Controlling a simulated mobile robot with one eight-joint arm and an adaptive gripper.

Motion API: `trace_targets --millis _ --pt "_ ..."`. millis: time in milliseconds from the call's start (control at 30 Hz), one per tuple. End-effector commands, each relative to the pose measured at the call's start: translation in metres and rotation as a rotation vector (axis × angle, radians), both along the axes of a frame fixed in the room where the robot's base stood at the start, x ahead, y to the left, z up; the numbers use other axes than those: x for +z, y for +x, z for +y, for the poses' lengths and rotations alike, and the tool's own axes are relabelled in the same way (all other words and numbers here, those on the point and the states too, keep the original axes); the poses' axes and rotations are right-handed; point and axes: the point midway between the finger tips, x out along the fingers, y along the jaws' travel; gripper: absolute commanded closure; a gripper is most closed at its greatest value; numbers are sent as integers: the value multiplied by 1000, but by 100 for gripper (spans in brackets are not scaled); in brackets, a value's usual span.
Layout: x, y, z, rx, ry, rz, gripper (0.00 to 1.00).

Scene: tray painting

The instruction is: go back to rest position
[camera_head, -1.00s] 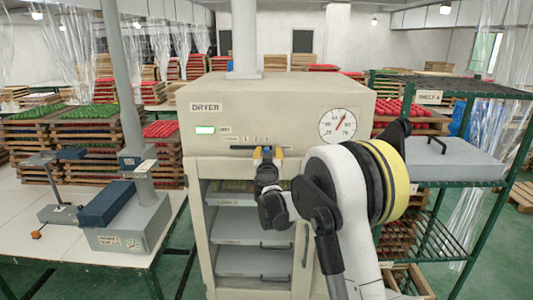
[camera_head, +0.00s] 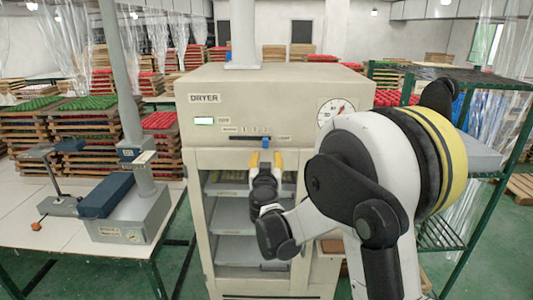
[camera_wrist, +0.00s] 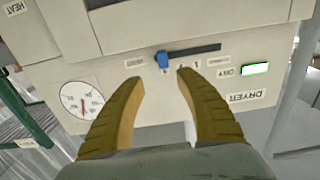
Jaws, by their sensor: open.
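My gripper (camera_head: 265,160) is open and empty in front of the dryer (camera_head: 215,125). In the wrist view its two yellow-brown fingers (camera_wrist: 158,80) are spread apart, with the dryer's front panel beyond them. The blue slider knob (camera_wrist: 163,60) shows between and just past the fingertips, apart from them. In the head view the knob (camera_head: 265,142) sits on its dark slot, just above the fingertips. My white arm with a yellow band reaches in from the right.
Below the panel, the open dryer holds shelves with grey trays (camera_head: 237,216). A green-framed shelf (camera_head: 470,190) stands at right, close to my arm. At left, a white table (camera_head: 100,230) bears a grey machine (camera_head: 125,215) with a blue block. The dial (camera_head: 335,110) is partly covered by my arm.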

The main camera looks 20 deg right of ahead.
Motion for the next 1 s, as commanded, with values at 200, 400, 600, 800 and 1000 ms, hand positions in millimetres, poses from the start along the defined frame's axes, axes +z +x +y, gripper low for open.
trace_targets --millis 200,400,600,800,1000 --pt "0 -2 1 0 0 0 59" --pt "-2 -9 -4 -14 3 13 59" --pt "-24 -65 -31 -100 22 138 59" --pt "-82 -163 -48 -141 59 385 59" --pt "-169 -270 -29 -51 102 658 59"
